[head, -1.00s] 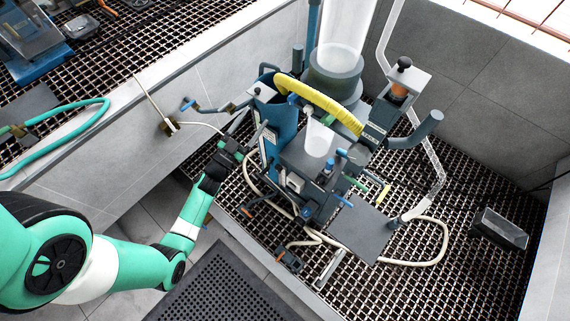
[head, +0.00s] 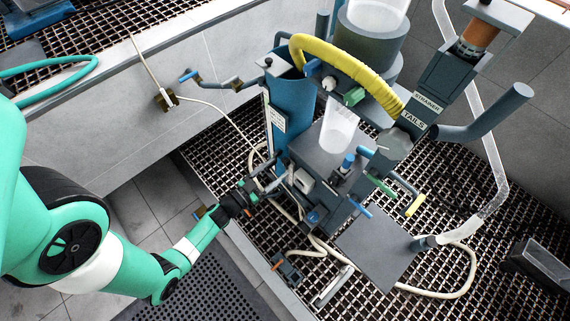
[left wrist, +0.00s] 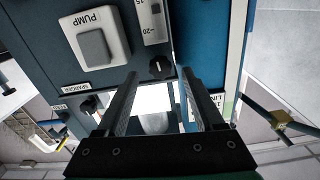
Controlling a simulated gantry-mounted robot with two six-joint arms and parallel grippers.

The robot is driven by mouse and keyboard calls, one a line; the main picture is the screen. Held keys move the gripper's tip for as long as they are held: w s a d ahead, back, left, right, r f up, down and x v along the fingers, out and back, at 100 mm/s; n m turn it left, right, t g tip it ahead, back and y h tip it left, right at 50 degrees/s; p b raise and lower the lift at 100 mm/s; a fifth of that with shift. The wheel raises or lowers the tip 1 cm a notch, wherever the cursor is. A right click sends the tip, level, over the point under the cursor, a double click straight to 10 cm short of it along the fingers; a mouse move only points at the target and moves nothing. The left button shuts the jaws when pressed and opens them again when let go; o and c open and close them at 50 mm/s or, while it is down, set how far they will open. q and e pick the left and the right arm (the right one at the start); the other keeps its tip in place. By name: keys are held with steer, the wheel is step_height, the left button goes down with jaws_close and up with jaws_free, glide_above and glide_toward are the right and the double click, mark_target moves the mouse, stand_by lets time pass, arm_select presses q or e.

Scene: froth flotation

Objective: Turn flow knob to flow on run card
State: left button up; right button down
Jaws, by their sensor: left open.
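My left gripper (head: 262,188) is at the front of the blue flotation machine (head: 292,105) in the head view. In the left wrist view the gripper (left wrist: 158,73) is open, with nothing between its fingers. A small black knob with a white pointer line (left wrist: 161,67) lies between and beyond the fingertips, under a scale strip (left wrist: 152,20) marked 15 and 20. I cannot tell whether the fingers touch it. Another dark knob (left wrist: 88,105) is at the lower left by a SPARGER label (left wrist: 75,87). I cannot make out a run card. My right gripper is out of view.
A PUMP switch (left wrist: 93,45) is left of the scale. A yellow hose (head: 345,62) arches over the machine. Blue-handled (head: 188,76) valve piping is on the left wall. A pale hose (head: 440,293) lies on the grating (head: 480,270).

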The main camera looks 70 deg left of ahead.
mark_target(284, 163)
arm_select(q)
steer(key=b+x, duration=0.1)
steer(key=x, duration=0.3)
steer(key=shift+w+a, duration=0.15)
steer(key=shift+w, duration=0.2)
jaws_close()
